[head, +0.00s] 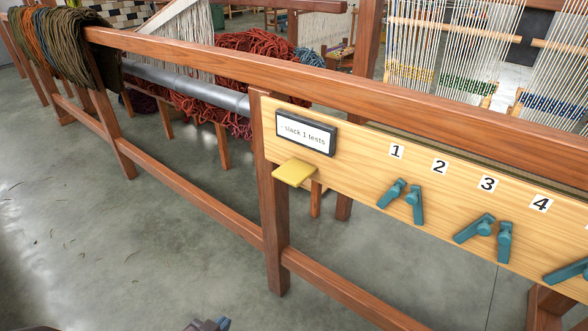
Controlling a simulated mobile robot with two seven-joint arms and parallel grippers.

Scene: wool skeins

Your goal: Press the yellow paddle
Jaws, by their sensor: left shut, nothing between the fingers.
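The yellow paddle (294,172) sticks out from the lower left end of a pale wooden board (350,178), just below a small dark-framed sign (306,133) that reads "slack 1 tests". My left gripper (221,324) shows only as a small tip at the bottom edge of the head view, shut and empty. It is well below and to the left of the paddle, apart from it. Most of it is cut off by the frame. My right gripper is not in view.
Teal clips (404,200) sit in pairs under numbers 1 to 4 on the board. A brown wooden frame (276,230) with rails and posts carries the board. Skeins (62,48) hang at the far left. The grey floor (130,250) in front is clear.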

